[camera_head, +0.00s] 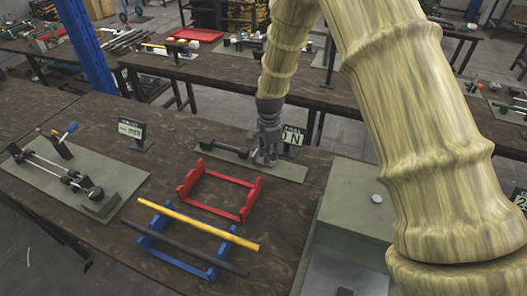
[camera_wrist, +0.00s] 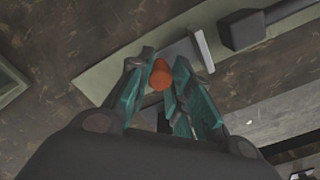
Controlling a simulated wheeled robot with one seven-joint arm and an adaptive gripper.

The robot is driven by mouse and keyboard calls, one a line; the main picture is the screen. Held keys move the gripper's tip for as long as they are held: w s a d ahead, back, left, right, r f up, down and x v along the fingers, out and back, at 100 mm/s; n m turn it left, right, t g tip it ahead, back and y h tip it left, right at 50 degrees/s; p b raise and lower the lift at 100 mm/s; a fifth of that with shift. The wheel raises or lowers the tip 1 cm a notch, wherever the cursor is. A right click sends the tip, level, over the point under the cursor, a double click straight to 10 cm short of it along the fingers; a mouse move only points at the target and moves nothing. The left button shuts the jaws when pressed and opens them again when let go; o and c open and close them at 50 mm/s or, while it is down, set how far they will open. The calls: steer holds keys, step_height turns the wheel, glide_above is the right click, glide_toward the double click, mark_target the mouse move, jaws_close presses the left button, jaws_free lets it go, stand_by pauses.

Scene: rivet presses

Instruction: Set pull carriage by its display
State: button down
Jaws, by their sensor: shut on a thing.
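The display (camera_head: 292,138) marked "PULL" stands behind my gripper in the head view. The gripper covers part of it, and the letters I can make out look like "ON". In front of it a flat green plate (camera_head: 285,170) carries a dark bar-shaped mechanism (camera_head: 222,147), which also shows in the wrist view (camera_wrist: 245,30). My gripper (camera_head: 266,158) points down over the plate's right part. In the wrist view its teal-padded fingers (camera_wrist: 160,80) are shut on an orange knob (camera_wrist: 161,74). The knob's lower part is hidden.
A red rack (camera_head: 222,207) and a blue rack (camera_head: 160,243) holding a yellow bar (camera_head: 205,221) and a dark bar stand in front. At left, another green plate (camera_head: 110,180) bears a rail mechanism, with a second display (camera_head: 131,128) nearby. A green-grey cabinet (camera_head: 350,215) stands right.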

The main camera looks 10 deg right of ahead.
steer(key=shift+s+d, duration=0.1)
steer(key=shift+d, duration=0.15)
steer(key=c, duration=1.3)
jaws_free()
steer(key=shift+o, duration=0.2)
steer(key=shift+r, duration=0.1)
step_height(320, 180, up, 12)
